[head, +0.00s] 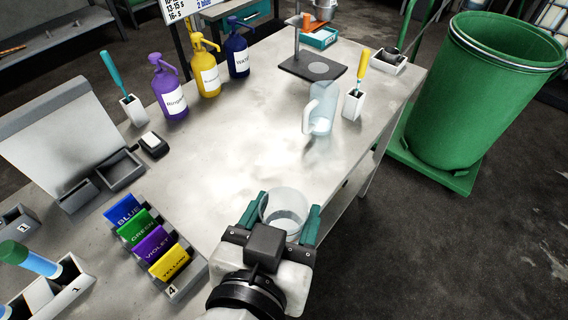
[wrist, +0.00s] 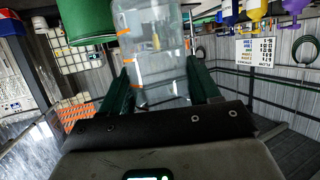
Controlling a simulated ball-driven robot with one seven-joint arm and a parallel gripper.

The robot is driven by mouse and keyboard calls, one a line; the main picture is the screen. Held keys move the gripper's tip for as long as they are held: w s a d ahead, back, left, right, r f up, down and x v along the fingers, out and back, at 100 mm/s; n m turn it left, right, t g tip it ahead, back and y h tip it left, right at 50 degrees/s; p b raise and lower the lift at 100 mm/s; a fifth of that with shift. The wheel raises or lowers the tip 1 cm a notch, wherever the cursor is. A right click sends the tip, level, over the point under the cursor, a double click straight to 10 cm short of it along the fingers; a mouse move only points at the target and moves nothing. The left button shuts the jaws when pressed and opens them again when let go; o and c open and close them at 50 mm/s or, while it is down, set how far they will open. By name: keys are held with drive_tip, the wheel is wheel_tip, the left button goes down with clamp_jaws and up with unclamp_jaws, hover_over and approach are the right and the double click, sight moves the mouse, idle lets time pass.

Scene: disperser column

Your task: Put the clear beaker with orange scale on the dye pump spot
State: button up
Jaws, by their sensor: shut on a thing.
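My gripper (head: 288,212) is shut on a clear beaker (head: 284,200) and holds it between its teal fingers over the near right edge of the table. In the wrist view the beaker (wrist: 150,55) shows orange scale marks and stands between the fingertips (wrist: 160,72). Pump bottles in purple (head: 170,92), yellow (head: 207,72) and dark blue (head: 237,55) stand along the far left table edge. Their labels are too small to read surely. I cannot tell which place is the dye pump spot.
A clear jug with a handle (head: 321,112) stands right of the table's middle, beside a white holder (head: 353,104). A dark stand base (head: 312,68) is behind it. A rack of coloured cards (head: 150,240) is at left. The table's middle (head: 240,125) is clear. A green bin (head: 480,95) stands at right.

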drive_tip(key=shift+s, duration=0.25)
drive_tip(key=shift+s+f, duration=0.15)
drive_tip(key=shift+w+d+f, duration=0.45)
drive_tip(key=shift+w+f, duration=0.05)
drive_tip(key=shift+f, duration=0.1)
drive_tip(key=shift+d+f, duration=0.3)
drive_tip(key=shift+f, duration=0.15)
drive_tip(key=w+d+f+n+y, duration=0.1)
drive_tip(key=w+d+f, duration=0.5)
drive_tip(key=d+f, duration=0.3)
drive_tip(key=w+d+f+n+y, duration=0.2)
drive_tip(key=w+d+f, duration=0.4)
drive_tip(key=f, duration=1)
drive_tip(key=d, duration=0.3)
drive_tip(key=shift+d+f+y, duration=0.2)
drive_tip(key=shift+f+y, duration=0.1)
